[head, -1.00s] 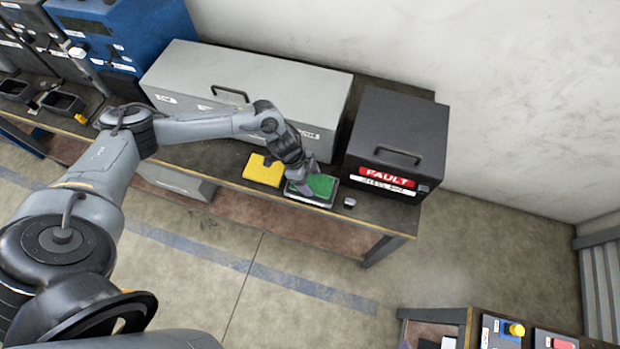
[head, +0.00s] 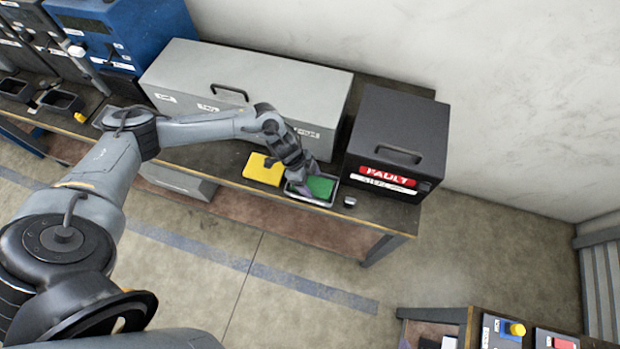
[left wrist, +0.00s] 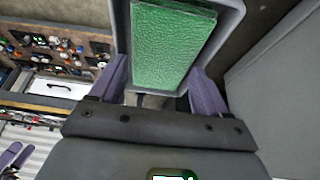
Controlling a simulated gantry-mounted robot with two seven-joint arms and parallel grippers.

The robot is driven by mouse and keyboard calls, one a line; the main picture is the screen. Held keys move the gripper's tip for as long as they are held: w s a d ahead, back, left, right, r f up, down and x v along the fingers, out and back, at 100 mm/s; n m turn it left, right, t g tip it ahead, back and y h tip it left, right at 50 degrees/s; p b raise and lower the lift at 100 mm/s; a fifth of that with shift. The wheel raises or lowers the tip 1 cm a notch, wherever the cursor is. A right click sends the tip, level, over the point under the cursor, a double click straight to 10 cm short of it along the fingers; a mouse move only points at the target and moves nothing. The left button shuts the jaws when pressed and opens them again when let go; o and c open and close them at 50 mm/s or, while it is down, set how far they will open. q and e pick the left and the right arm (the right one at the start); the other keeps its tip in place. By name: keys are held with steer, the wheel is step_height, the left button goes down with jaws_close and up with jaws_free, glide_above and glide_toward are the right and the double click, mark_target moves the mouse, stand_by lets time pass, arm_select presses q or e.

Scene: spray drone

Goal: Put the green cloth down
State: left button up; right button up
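The green cloth (head: 321,187) lies flat in a shallow grey tray (head: 326,204) on the workbench. My left gripper (head: 303,186) is low at the tray's left side, next to the cloth. In the left wrist view the green cloth (left wrist: 168,45) shows ahead of the left gripper (left wrist: 160,80), inside the pale tray (left wrist: 228,30). Its purple fingers are spread wide, with a gap between the right one and the cloth, so it is open. My right gripper is not in view.
A yellow cloth (head: 264,170) lies left of the tray. A long grey case (head: 250,90) is behind. The bench's front edge is close.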

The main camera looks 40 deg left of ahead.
arm_select(q)
steer(key=shift+d+r, duration=0.1)
steer(key=shift+r, duration=0.35)
steer(key=p+v, duration=0.1)
steer(key=v, duration=1.1)
steer(key=d+r+t+h, duration=0.1)
steer(key=d+t, duration=0.5)
steer(key=d, duration=1.6)
steer(key=s+a+n+g+y, duration=0.2)
steer(key=s+a+n, duration=0.3)
steer(key=s, duration=0.3)
steer(key=s+a+f+n+g+y, duration=0.1)
steer(key=s+a+n+g+y, duration=0.1)
steer(key=s+a+n, duration=0.3)
steer(key=s+a+y, duration=0.1)
steer(key=s, duration=0.2)
steer(key=shift+n, duration=0.4)
steer(key=shift+s, duration=0.1)
